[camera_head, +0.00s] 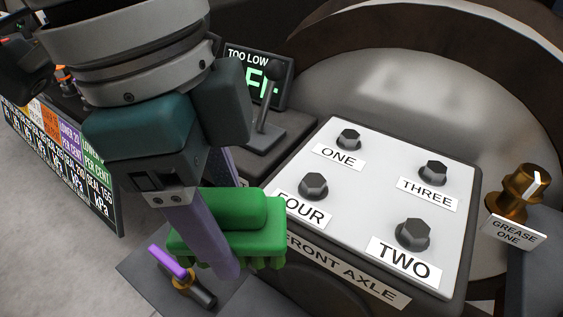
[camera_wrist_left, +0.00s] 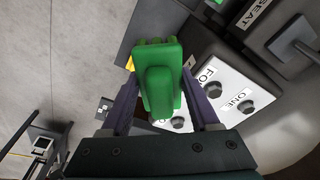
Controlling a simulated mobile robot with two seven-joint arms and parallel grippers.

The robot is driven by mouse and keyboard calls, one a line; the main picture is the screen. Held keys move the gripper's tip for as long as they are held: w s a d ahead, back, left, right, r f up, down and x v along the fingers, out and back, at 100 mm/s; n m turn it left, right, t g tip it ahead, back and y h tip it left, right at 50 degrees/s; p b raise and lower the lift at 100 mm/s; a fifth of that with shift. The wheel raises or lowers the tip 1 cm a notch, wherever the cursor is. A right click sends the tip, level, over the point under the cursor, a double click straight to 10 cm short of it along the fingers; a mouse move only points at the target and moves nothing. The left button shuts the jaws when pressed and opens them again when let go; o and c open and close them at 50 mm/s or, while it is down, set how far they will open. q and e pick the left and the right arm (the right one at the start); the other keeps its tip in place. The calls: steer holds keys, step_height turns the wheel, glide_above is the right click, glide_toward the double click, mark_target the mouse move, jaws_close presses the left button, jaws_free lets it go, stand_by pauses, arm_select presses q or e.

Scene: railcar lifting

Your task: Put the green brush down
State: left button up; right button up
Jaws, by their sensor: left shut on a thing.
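The green brush (camera_head: 232,222) is a block with a raised handle and short bristles pointing down. My left gripper (camera_head: 228,235) is shut on the brush, with purple fingers on either side of it. In the left wrist view the brush (camera_wrist_left: 160,85) sits between the two fingers of my left gripper (camera_wrist_left: 162,100). The brush is held above a grey surface (camera_head: 150,275), left of the white panel. Whether its bristles touch anything cannot be told. My right gripper is not in view.
The white panel (camera_head: 385,165) has bolts labelled ONE, TWO, THREE and FOUR. A purple-handled item (camera_head: 180,270) lies below the brush. A lever (camera_head: 268,100) and a display stand behind. A brass knob (camera_head: 518,192) is at right. A pressure chart (camera_head: 70,165) is at left.

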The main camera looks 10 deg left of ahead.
arm_select(q)
steer(key=f+b, duration=0.3)
steer(key=f, duration=0.4)
steer(key=s+f+m+b, duration=0.1)
steer(key=f+b, duration=0.3)
steer(key=f, duration=0.4)
steer(key=d+f+m+b, duration=0.1)
steer(key=f+b, duration=0.2)
steer(key=f, duration=0.4)
steer(key=shift+s+f+b, duration=0.15)
steer(key=shift+s+b, duration=0.15)
steer(key=shift+b, duration=0.05)
step_height(320, 180, down, 5)
steer(key=b, duration=0.2)
steer(key=shift+b, duration=0.35)
steer(key=shift+r+m, duration=0.2)
steer(key=shift+m, duration=0.1)
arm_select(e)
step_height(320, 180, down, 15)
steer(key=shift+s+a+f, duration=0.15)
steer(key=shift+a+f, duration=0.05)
arm_select(q)
steer(key=shift+f, duration=0.1)
steer(key=o, duration=1.3)
